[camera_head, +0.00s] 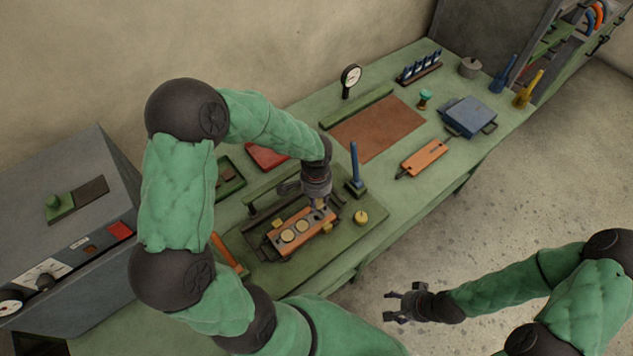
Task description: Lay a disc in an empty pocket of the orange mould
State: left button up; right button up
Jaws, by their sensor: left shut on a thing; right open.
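The orange mould (274,238) lies in a dark tray on the green workbench. My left gripper (319,206) points down over the mould's right end, shut on a small disc that is mostly hidden by the fingers. The pocket under this gripper is hidden too. My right gripper (400,303) is open and empty, in front of the bench over the floor.
Further right are a brown mat (376,128), an orange plate (424,157) and a blue block (469,115). A grey control cabinet (75,220) stands at left.

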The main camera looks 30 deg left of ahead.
pick_arm(q)
jog(key=shift+s+f+b, duration=0.2)
jog(key=shift+f+b, duration=0.2)
jog(key=shift+f, duration=0.05)
jog(key=shift+w+f+b, duration=0.1)
jog(key=shift+f+b, duration=0.3)
jog(key=shift+f, duration=0.15)
jog(key=shift+f+b, duration=2.3)
jog(key=shift+f, duration=0.6)
jog(key=shift+d, duration=0.1)
jog(key=o, duration=1)
jog(key=shift+f, duration=0.15)
jog(key=shift+o, duration=0.2)
notch_tip(320, 180, up, 12)
jog(key=shift+r, duration=0.1)
